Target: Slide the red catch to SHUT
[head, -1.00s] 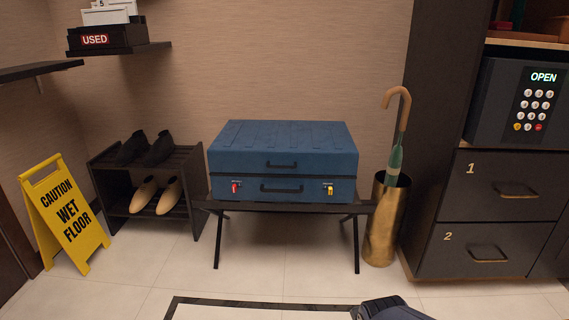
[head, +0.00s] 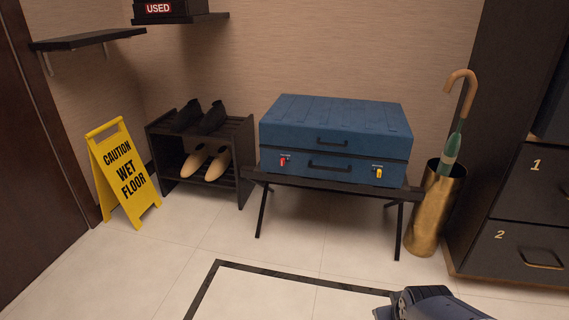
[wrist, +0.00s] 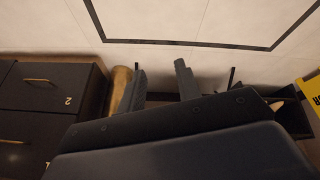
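The red catch (head: 283,161) is on the left of the front face of a blue case (head: 336,137), under a small label too tiny to read. A yellow catch (head: 378,173) is on the right of the same face. The case lies closed on a dark folding rack (head: 340,184). My arm shows at the bottom edge of the head view, low and in front of the case. In the wrist view, my gripper (wrist: 160,76) has two dark fingers spread apart with nothing between them. The red catch does not show in the wrist view.
A brass umbrella stand (head: 426,222) with an umbrella is right of the rack, beside dark drawers (head: 530,250). A shoe rack (head: 244,165) and a yellow wet-floor sign (head: 123,178) stand left. The floor (head: 290,245) before the case is clear.

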